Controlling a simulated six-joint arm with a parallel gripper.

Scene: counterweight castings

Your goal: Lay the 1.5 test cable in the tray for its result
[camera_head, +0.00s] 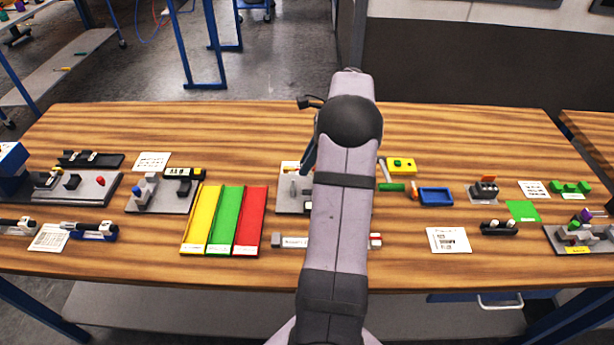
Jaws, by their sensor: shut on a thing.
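Three long trays lie side by side left of centre: yellow (202,218), green (225,218) and red (250,218). All look empty, with small labels at their near ends too small to read. My arm rises through the middle of the view and hides most of my gripper. Only a narrow dark blue-grey part of the gripper (308,154) shows left of the arm, above a grey fixture (289,207). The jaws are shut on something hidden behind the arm. I cannot make out the 1.5 test cable.
A labelled grey bar (292,242) lies in front of the fixture, partly behind my arm. Left stands another grey fixture (160,203). Right are a yellow box (401,165), a blue tray (436,204) and a white card (448,240). Bare wood lies along the front edge.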

